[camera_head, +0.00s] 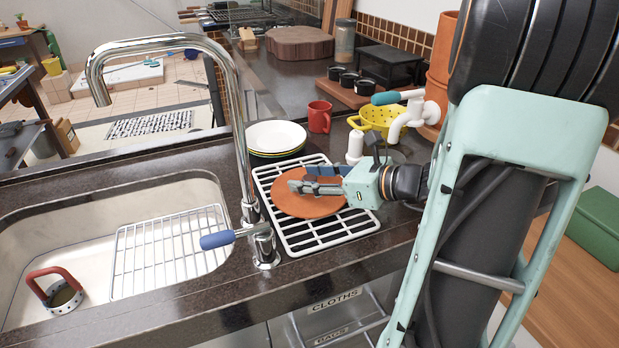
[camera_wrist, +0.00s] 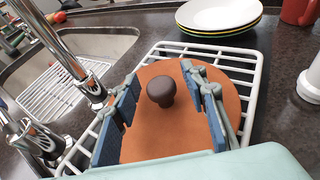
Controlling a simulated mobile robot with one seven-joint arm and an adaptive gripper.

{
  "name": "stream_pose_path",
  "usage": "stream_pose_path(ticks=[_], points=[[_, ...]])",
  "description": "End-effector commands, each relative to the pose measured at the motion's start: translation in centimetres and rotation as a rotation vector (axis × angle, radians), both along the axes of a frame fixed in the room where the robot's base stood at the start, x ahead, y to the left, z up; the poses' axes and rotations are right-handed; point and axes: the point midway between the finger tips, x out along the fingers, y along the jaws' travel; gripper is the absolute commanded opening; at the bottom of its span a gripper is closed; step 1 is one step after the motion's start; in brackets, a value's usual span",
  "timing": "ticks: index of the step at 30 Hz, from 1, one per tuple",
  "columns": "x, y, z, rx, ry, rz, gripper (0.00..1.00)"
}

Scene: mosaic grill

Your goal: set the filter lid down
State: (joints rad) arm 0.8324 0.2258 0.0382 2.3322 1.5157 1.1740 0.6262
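The filter lid (camera_head: 310,205) is a round terracotta disc. It lies flat on the white drying rack (camera_head: 336,237) beside the sink, as far as I can tell. In the wrist view the lid (camera_wrist: 165,135) shows a dark brown knob (camera_wrist: 160,92) at its middle. My gripper (camera_head: 312,180) is over the lid. In the wrist view its blue-padded fingers stand apart on either side of the knob, with clear gaps to it. The gripper is open and holds nothing. In the head view my fingers hide the knob.
Stacked plates (camera_head: 276,137) stand behind the rack, with a red mug (camera_head: 319,116) and yellow colander (camera_head: 376,118) nearby. A white tap device (camera_head: 355,146) stands close behind my gripper. The tall chrome faucet (camera_head: 243,150) and sink (camera_head: 60,235) are to the left.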

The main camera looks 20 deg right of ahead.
Motion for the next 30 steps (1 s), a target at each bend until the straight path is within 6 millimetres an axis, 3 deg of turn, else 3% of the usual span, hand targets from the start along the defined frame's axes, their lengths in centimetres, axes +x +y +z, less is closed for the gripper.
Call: stream_pose_path(ticks=[8,21,30], points=[[-0.4,-0.3,0.6,-0.001,0.0,-0.002,0.4],[-7.3,-5.0,3.7,-0.002,0.0,-0.003,0.4],[-9.3,-6.3,4.5,0.0,0.0,-0.001,0.4]])
